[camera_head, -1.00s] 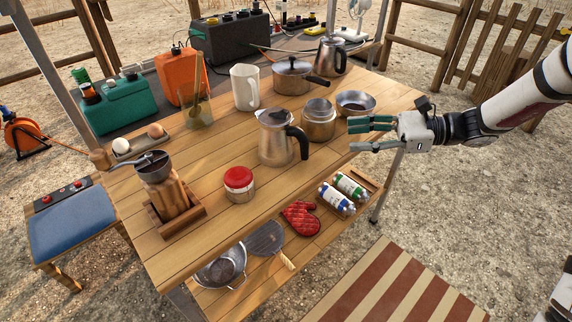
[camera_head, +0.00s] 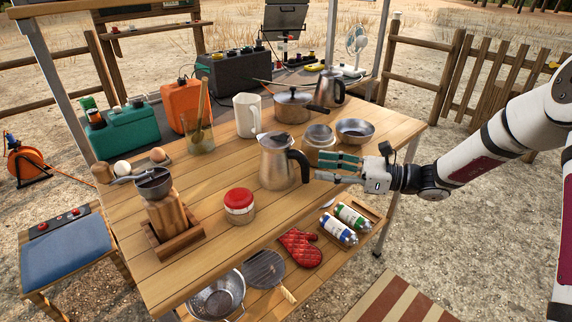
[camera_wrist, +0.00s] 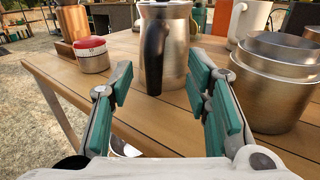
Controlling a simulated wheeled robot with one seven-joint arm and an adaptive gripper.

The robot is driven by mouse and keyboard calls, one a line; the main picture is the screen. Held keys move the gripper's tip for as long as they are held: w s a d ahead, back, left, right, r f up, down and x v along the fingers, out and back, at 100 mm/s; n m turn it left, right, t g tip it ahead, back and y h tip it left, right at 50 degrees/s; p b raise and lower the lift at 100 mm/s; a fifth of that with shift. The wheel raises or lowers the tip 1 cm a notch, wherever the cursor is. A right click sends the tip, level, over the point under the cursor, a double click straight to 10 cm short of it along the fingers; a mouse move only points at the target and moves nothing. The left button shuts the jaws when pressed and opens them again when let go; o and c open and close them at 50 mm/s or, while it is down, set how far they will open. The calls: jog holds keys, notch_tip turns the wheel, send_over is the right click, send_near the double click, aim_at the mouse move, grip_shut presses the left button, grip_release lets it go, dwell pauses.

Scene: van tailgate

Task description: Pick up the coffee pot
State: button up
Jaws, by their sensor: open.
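The coffee pot (camera_head: 277,162) is a metal pot with a black handle, upright near the middle of the wooden table (camera_head: 215,235). Its handle points right, toward my gripper (camera_head: 322,168). In the wrist view the coffee pot (camera_wrist: 177,50) stands ahead, its black handle (camera_wrist: 155,55) facing the camera and lying between the lines of the two fingers. My gripper (camera_wrist: 160,90) is open with green finger pads and nothing between them. The fingertips seem just short of the handle; I cannot tell whether they touch.
Stacked metal cups (camera_head: 318,136) stand just behind my gripper, on the right in the wrist view. A red-lidded jar (camera_head: 239,206) is front left of the pot. A saucepan (camera_head: 293,105), a metal bowl (camera_head: 355,131) and a kettle (camera_head: 330,89) stand farther back. The front right tabletop is clear.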

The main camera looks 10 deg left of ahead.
aim_at(306, 167)
jog(key=a, duration=0.2)
jog(key=a+b, duration=0.1)
jog(key=a, duration=0.1)
jog(key=shift+s+a+f, duration=0.1)
jog(key=shift+s+f, duration=0.05)
jog(key=shift+a, duration=0.5)
jog(key=shift+c, duration=0.3)
